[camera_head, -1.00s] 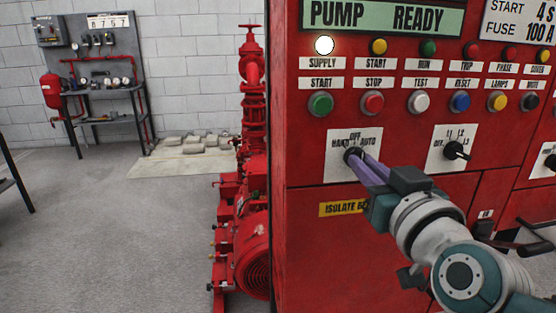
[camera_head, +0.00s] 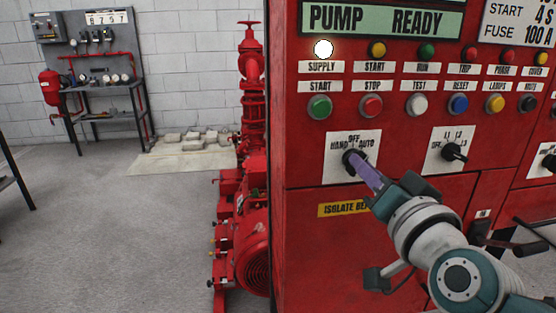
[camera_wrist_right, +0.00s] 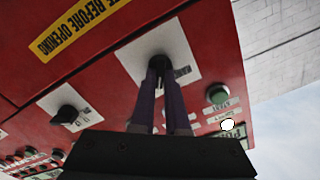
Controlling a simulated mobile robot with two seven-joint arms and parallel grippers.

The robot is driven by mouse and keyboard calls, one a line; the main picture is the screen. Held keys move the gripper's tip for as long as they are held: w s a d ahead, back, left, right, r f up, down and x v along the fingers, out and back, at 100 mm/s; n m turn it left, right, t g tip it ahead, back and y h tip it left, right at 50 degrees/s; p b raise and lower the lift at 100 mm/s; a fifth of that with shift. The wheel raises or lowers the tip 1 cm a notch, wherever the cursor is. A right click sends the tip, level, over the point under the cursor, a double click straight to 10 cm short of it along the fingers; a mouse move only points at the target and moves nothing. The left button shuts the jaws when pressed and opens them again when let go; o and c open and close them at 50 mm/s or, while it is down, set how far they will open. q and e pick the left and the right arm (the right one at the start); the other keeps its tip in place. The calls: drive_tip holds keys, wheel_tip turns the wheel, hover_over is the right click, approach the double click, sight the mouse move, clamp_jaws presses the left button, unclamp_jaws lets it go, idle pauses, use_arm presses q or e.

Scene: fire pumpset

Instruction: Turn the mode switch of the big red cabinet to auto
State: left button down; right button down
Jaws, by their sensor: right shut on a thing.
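The big red cabinet (camera_head: 310,242) fills the right half of the head view. Its mode switch (camera_head: 351,157) is a black knob on a white plate (camera_head: 369,138) marked HAND, OFF and AUTO. My right gripper (camera_head: 359,166) is shut on the knob with its purple fingers. The fingers hide much of the knob, so I cannot tell which mark it points to. In the right wrist view the fingers (camera_wrist_right: 162,90) close around the black knob (camera_wrist_right: 160,64) in front of the white plate. My left gripper is not in view.
A second black rotary switch (camera_head: 454,152) sits to the right. Rows of coloured buttons and lamps run above, with SUPPLY (camera_head: 323,48) lit white. A yellow label (camera_head: 342,208) lies below the mode switch.

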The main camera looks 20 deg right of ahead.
drive_tip(key=shift+m, duration=1.1)
drive_tip(key=c, duration=0.9)
unclamp_jaws()
drive_tip(key=shift+s, duration=0.1)
drive_tip(key=v, duration=0.9)
drive_tip(key=shift+s, duration=0.4)
